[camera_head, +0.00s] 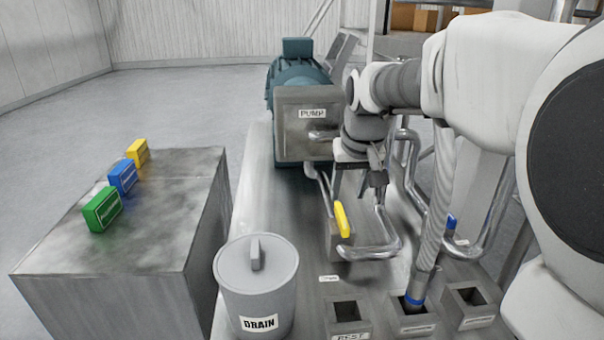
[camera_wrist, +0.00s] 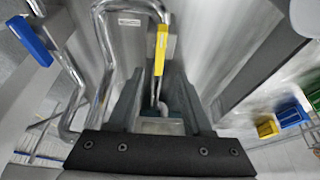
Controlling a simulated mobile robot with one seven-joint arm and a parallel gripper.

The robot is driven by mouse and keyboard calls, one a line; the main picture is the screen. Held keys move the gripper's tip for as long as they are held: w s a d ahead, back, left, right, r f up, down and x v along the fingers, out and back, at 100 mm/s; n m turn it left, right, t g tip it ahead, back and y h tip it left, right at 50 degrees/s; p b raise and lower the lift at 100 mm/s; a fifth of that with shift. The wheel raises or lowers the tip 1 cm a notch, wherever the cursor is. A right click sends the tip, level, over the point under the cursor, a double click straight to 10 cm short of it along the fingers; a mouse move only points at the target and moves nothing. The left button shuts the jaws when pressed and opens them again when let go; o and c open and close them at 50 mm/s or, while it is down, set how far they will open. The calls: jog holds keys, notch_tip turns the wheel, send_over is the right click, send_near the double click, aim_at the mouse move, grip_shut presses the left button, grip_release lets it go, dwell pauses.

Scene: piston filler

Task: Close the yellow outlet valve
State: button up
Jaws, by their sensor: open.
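The yellow outlet valve handle (camera_head: 342,219) is a narrow yellow bar on a small metal block beside a bent pipe, below the pump. It stands steeply, leaning slightly in the head view. The wrist view shows the yellow handle (camera_wrist: 161,52) upright in the picture, in line with the gap between my fingers. My gripper (camera_head: 349,187) points down just above and behind the handle. Its fingers are apart with nothing held between them, as the wrist view of my gripper (camera_wrist: 161,84) also shows. I cannot tell whether a finger touches the handle.
A bent steel pipe (camera_head: 385,247) runs right beside the valve. A blue handle (camera_head: 451,222) and a hose (camera_head: 436,200) stand to the right. The pump box (camera_head: 308,132) is behind, and a lidded drain bucket (camera_head: 257,284) is front left. Three coloured blocks rest on a metal cabinet (camera_head: 175,235).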

aim_at(342, 214)
jog(key=x, duration=0.8)
jog(key=shift+w+f, duration=0.15)
jog(key=shift+f, duration=0.05)
grip_shut()
